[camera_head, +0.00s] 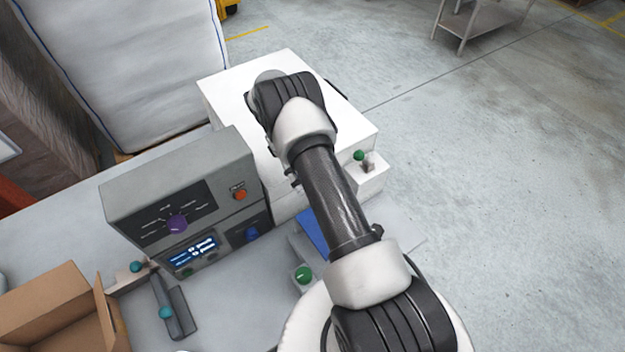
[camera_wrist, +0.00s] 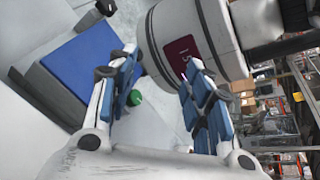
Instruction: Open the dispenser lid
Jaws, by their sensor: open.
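A low grey unit with a blue slanted panel (camera_head: 314,232) stands on the bench beside my arm, partly hidden by it. A green ball knob (camera_head: 303,274) sits at its front. The same blue panel (camera_wrist: 85,68) and green knob (camera_wrist: 135,97) show in the wrist view. My gripper (camera_wrist: 162,70) is open and empty, with the green knob seen between its fingers, beyond them and apart from them. My arm hides the gripper in the head view. I cannot tell for certain which part is the dispenser lid.
A grey control box (camera_head: 150,190) with a purple dial (camera_head: 177,222) stands left. A white box (camera_head: 230,92) is behind my arm; another green knob (camera_head: 358,155) is at its right. An open cardboard box (camera_head: 50,300) is front left. Clear floor (camera_head: 500,180) lies right.

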